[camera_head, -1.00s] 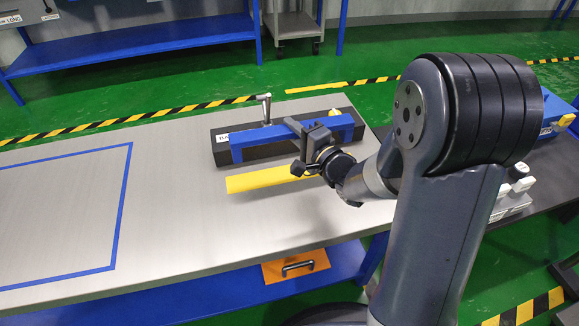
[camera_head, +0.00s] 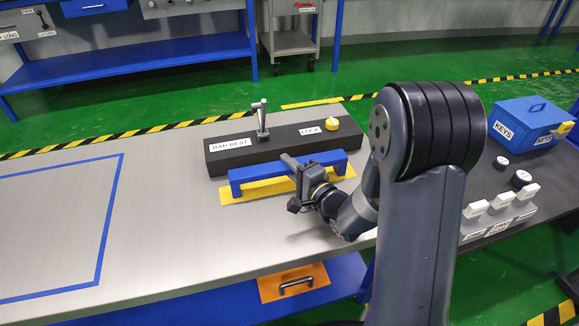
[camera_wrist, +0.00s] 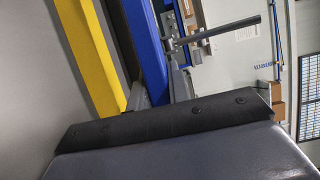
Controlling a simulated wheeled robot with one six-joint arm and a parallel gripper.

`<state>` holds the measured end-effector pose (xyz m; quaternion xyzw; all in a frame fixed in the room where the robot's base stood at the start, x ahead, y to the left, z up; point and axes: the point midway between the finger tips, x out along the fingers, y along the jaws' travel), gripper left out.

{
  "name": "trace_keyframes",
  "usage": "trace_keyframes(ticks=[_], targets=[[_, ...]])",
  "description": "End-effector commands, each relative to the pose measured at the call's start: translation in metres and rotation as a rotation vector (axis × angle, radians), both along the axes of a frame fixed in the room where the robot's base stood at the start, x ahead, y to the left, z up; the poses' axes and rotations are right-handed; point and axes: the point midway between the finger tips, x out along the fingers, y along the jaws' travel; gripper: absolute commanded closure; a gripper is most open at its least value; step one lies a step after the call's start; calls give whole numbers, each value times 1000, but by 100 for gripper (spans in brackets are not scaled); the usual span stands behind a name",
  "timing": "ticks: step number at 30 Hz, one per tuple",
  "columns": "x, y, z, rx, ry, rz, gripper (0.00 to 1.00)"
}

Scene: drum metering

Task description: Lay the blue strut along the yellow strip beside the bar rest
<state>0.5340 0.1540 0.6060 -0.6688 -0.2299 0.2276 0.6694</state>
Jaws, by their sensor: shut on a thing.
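The blue strut (camera_head: 258,174), a bar with a short leg at each end, is held level in my gripper (camera_head: 295,167), shut around its middle. In the head view it lies over and roughly parallel to the yellow strip (camera_head: 236,194), in front of the black bar rest (camera_head: 218,163). I cannot tell whether its legs touch the strip. The strip's far edge is partly hidden. In the wrist view, the blue strut (camera_wrist: 147,45) runs beside the yellow strip (camera_wrist: 88,50) with a dark band between them.
A metal lever (camera_head: 261,118) and a yellow knob (camera_head: 332,124) by the LOCK label stand on the bar rest. A blue KEYS box (camera_head: 528,122) and white switches (camera_head: 502,200) are at the right.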

Motion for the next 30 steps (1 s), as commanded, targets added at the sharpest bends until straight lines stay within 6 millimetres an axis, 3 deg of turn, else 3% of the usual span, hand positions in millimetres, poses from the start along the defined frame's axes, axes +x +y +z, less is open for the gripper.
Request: trace_keyframes(ticks=[11, 12, 19, 30], targets=[[-1, 0, -16, -8, 12, 0, 100], [-1, 0, -17, -10, 14, 0, 80], [-2, 0, -19, -12, 16, 1, 62], [-2, 0, -13, -12, 14, 2, 60]])
